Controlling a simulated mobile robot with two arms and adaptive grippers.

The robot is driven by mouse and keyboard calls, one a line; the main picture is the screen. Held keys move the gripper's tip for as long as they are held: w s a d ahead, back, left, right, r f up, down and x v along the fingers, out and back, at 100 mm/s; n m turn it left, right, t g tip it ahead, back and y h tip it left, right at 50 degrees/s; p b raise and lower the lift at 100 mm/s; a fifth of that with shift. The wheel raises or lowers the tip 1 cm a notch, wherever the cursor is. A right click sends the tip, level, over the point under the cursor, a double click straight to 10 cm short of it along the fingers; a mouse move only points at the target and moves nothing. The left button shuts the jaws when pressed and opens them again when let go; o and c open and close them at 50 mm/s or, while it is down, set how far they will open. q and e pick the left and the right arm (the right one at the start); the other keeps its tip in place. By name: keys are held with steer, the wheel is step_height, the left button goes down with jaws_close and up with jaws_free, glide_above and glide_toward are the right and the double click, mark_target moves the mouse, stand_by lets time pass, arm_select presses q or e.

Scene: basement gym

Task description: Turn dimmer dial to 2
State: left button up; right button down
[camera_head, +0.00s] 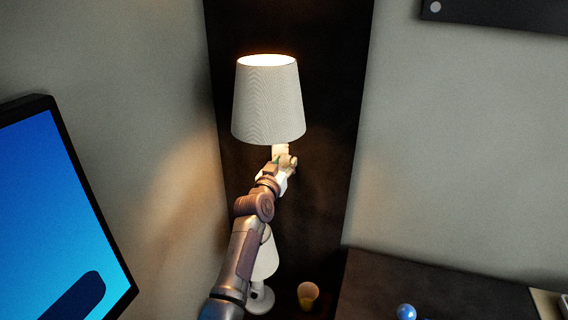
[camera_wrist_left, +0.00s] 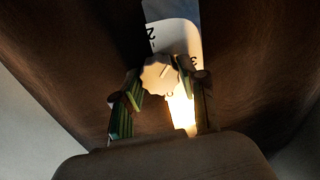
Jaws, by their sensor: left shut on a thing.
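The dimmer dial (camera_wrist_left: 158,74) is a pale, scalloped knob in the left wrist view, on a white plate (camera_wrist_left: 186,36) with printed figures. A 2 shows above the dial and a 3 to its upper right, both turned in the picture. A short dark line on the dial's face slants to the upper right. My left gripper (camera_wrist_left: 165,84) is shut on the dial, one finger on each side. In the head view my left gripper (camera_head: 279,166) is just under a lit lamp shade (camera_head: 268,103), and the dial is too small to read. My right gripper is not in view.
A small white lamp (camera_head: 264,258) stands below my left arm, with a small cup (camera_head: 308,292) to its right. A dark top (camera_head: 430,284) at lower right has a blue ball (camera_head: 406,312) at its front. A lit screen (camera_head: 55,215) is at left.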

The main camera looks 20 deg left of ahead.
arm_select(q)
steer(key=n, duration=0.4)
steer(key=shift+n, duration=0.3)
steer(key=shift+f+n+p, duration=0.1)
steer(key=shift+n+p, duration=0.35)
steer(key=shift+n, duration=1.25)
steer(key=o, duration=1.1)
steer(key=shift+o, duration=0.2)
steer(key=s, duration=0.7)
steer(key=shift+s+a, duration=0.15)
steer(key=shift+s, duration=0.15)
